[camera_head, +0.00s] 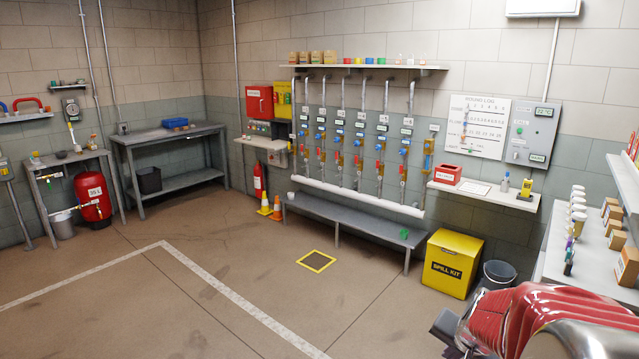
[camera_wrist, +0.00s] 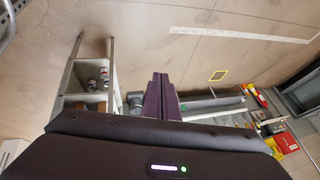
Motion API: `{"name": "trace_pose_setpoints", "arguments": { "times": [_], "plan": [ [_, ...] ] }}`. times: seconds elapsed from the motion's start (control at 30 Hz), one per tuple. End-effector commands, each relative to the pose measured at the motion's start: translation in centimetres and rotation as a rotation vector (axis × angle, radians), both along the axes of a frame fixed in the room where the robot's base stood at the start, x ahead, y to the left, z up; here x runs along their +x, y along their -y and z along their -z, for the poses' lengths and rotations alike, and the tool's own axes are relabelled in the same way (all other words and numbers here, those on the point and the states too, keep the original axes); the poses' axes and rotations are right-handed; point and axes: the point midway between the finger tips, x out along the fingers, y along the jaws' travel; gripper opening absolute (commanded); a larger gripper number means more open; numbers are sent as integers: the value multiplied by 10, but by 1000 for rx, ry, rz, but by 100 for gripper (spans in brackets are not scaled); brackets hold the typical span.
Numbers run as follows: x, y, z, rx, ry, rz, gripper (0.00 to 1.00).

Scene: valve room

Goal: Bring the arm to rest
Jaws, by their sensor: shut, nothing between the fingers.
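My arm (camera_head: 560,320), with a red sleeve and metal parts, reaches in at the bottom right corner of the head view. Its dark end shows near the bottom edge there, and I cannot make out the fingers in that view. In the wrist view my gripper (camera_wrist: 160,82) shows as two dark fingers side by side, shut with nothing between them. The fingers point out over the floor and touch nothing that I can see. The wide dark gripper body, with a small lit indicator, fills the bottom of the wrist view.
A shelf (camera_head: 590,245) with bottles and boxes stands close to my arm at the right. A yellow spill kit box (camera_head: 450,265) and a grey bucket (camera_head: 497,275) stand on the floor beyond the arm. The floor (camera_head: 250,260) at the middle and left is mostly clear.

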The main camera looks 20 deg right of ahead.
Motion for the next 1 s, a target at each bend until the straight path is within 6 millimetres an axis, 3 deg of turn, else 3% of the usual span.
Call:
{"name": "trace_pose_setpoints", "arguments": {
  "times": [0.03, 0.1, 0.4, 0.7, 1.0],
  "plan": [
    [1, -24, -6, 5, -23, -69, 0],
    [-2, -54, -11, 13, -64, -157, 0],
    [-34, -156, -34, -8, -210, -482, 0],
    [-67, -224, -60, -112, -267, -740, 0],
    [-73, -279, -94, -232, -157, -933, 0]
  ]
}}
